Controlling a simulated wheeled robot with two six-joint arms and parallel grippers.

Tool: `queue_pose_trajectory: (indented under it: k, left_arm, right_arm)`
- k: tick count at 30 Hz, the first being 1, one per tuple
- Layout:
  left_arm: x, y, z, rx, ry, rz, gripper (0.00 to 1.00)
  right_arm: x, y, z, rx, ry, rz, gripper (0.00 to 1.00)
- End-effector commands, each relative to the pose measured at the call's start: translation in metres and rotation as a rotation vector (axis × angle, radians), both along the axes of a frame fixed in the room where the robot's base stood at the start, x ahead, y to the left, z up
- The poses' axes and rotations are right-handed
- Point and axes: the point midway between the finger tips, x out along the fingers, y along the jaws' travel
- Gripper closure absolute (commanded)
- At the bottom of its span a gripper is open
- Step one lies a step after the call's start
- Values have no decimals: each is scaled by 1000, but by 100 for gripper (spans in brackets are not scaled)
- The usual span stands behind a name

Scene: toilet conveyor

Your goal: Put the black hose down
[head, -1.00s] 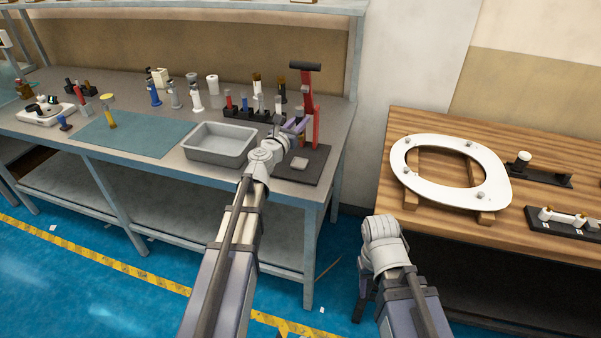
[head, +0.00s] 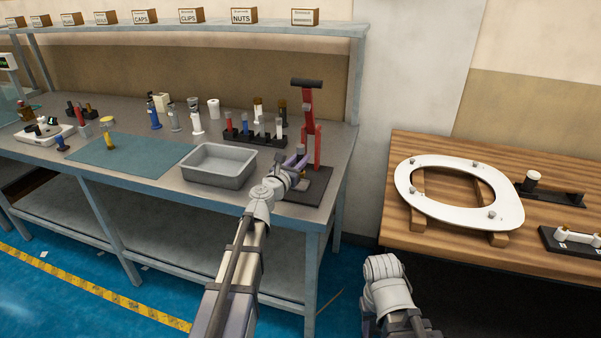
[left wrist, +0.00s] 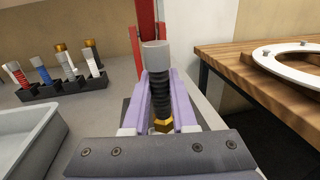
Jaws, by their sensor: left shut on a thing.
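My left gripper (head: 297,164) is over the bench, just in front of the red lever press (head: 312,130) and above its dark base (head: 310,190). In the left wrist view its two purple fingers (left wrist: 161,108) are shut on the black hose (left wrist: 161,94). The hose is ribbed, with a grey end at the top and a brass nut at the bottom, and looks roughly upright. I cannot tell whether its lower end touches anything. In the head view the hose is hardly visible. My right arm is low at the bottom, and its gripper fingers do not show.
A grey bin (head: 218,166) stands left of the press. A black rack (head: 255,136) of several fittings stands behind it. A teal mat (head: 150,155) lies further left. A white toilet seat (head: 430,210) lies on the wooden table (head: 400,150) at right.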

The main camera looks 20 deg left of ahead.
Motion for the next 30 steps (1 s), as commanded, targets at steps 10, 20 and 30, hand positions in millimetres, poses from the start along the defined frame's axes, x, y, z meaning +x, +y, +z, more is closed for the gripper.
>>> queue_pose_trajectory:
  k: [10, 20, 30]
  left_arm:
    - [0, 0, -37, 0, 0, 0, 100]
    - [0, 0, -37, 0, 0, 0, 100]
    - [0, 0, -37, 0, 0, 0, 45]
  right_arm:
    - [0, 0, -37, 0, 0, 0, 50]
    - [0, 0, -37, 0, 0, 0, 50]
    - [0, 0, -37, 0, 0, 0, 50]
